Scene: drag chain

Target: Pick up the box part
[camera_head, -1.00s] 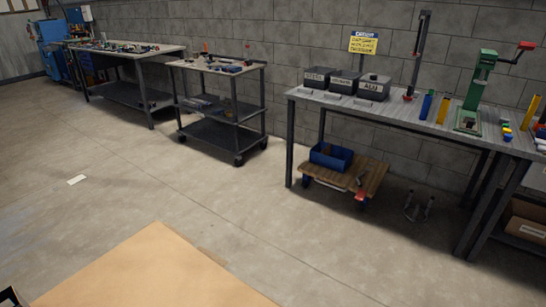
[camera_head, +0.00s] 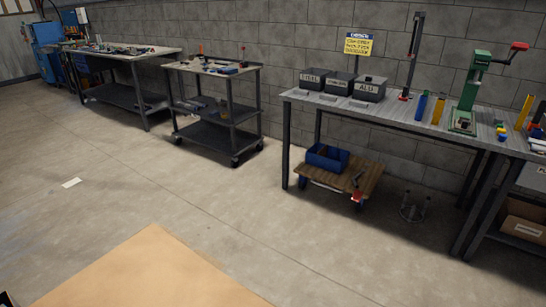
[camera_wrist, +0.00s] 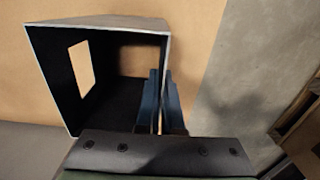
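The box part (camera_wrist: 100,28) is a dark, hollow, open-ended box with a pale rim and a square window in its left wall. It fills the left half of the wrist view, over a tan surface. My gripper (camera_wrist: 161,85) has two blue fingers close together on either side of the box's right wall, one inside and one outside. They look shut on that wall. Whether the box rests on the surface or is lifted cannot be told. Neither the gripper nor the box is clearly visible in the head view.
A tan tabletop (camera_head: 150,275) is close in front of me. A workbench (camera_head: 440,128) with grey bins and a green press stands against the wall. A wooden dolly (camera_head: 350,178) with a blue bin is below it. A cart (camera_head: 212,100) stands left.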

